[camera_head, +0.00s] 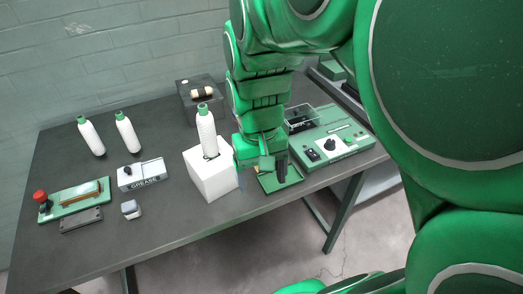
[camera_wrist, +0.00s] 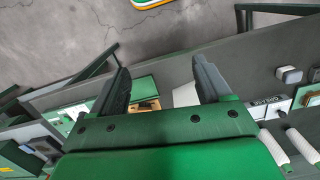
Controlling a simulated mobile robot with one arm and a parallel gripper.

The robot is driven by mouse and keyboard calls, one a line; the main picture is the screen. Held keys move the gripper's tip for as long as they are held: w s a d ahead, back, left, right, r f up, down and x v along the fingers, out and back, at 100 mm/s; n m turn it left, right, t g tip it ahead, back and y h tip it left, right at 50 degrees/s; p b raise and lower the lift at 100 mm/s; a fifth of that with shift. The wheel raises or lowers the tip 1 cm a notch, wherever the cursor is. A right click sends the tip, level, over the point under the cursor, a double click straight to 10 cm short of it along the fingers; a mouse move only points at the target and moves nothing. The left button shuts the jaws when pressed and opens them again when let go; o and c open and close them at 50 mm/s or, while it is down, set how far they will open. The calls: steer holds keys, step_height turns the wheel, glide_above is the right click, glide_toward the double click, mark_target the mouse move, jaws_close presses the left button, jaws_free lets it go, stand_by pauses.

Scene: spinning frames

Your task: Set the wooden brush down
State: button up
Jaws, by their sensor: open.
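My gripper (camera_head: 272,168) is over the right part of the table, just above a small green tray (camera_head: 290,184). In the wrist view its two dark fingers (camera_wrist: 160,78) are wide apart with nothing clamped between them. The green tray (camera_wrist: 115,92) shows there behind the left finger. A small tan, wood-coloured piece (camera_wrist: 148,105) lies in or on the tray, seen between the fingers; it may be the wooden brush, but most of it is hidden by the gripper.
A white block (camera_head: 210,177) holding a white bottle (camera_head: 206,130) stands close left of my gripper. A green control box (camera_head: 330,145) is close right. A grease box (camera_head: 142,174), two bottles and a green device (camera_head: 75,200) stand left. The front middle table is clear.

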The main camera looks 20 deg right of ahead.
steer(key=s+a+n, duration=0.1)
steer(key=s+a, duration=0.1)
steer(key=s, duration=0.8)
steer(key=shift+s+a+f+g, duration=0.15)
steer(key=shift+a+f+g, duration=0.1)
steer(key=shift+a+g, duration=0.05)
stand_by(0.6)
